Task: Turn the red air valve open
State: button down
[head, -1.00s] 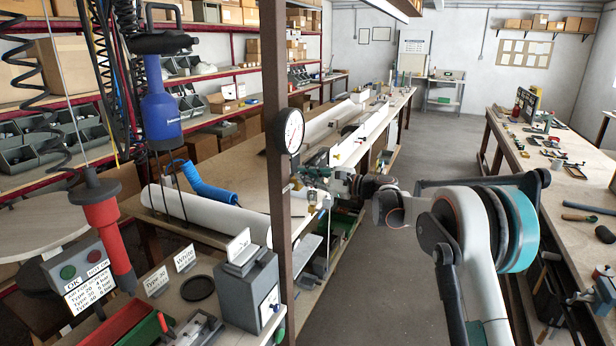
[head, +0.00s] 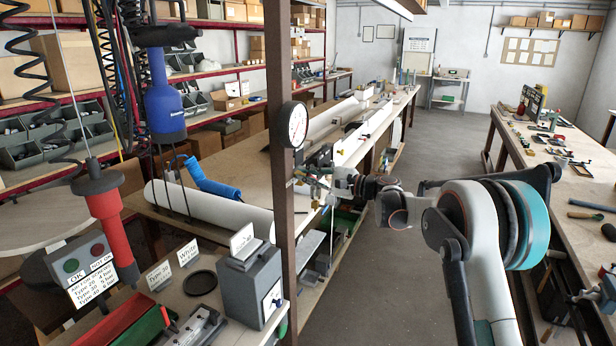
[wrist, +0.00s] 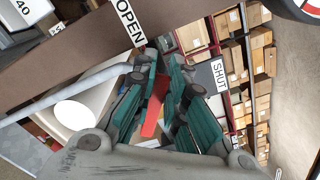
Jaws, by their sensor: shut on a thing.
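The red valve handle (wrist: 154,106) shows in the wrist view as a red lever between my gripper's teal fingers. My gripper (wrist: 164,64) is shut on it, and the fingers hide part of the lever. An OPEN label (wrist: 129,22) lies beyond the fingertips at the upper left, and a SHUT label (wrist: 218,77) to their right. In the head view my gripper (head: 317,182) is at the brown post (head: 283,200), just below the round pressure gauge (head: 293,124). The valve is too small and covered to make out there.
A long workbench (head: 250,180) with white profiles runs behind the post. A grey box (head: 250,285) and a button panel (head: 84,265) stand at the lower left. A blue tool (head: 163,105) hangs at the upper left. The aisle floor (head: 425,150) to the right is clear.

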jog(key=c, duration=1.6)
grip_release()
jog(key=shift+d, duration=0.1)
jog(key=v, duration=1.2)
